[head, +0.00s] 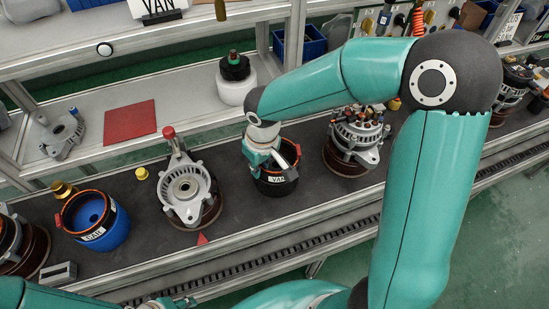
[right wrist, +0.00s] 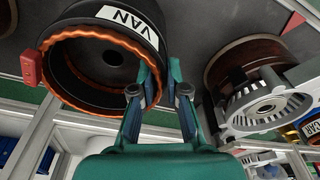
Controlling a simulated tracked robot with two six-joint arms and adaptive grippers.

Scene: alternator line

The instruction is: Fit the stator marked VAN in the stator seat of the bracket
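The stator marked VAN (head: 278,180) is a black ring with an orange winding rim and a white label. It stands on the dark bench right of the bracket. In the right wrist view the VAN stator (right wrist: 88,92) shows its rim and hollow inside. The silver bracket (head: 187,187), with a round seat and hub, lies left of the stator. My left gripper (head: 165,303) is cut off at the bottom edge.
A silver alternator (head: 355,138) stands to the right. A red mat (head: 129,121) lies on the shelf behind. A rail (head: 240,251) runs along the front.

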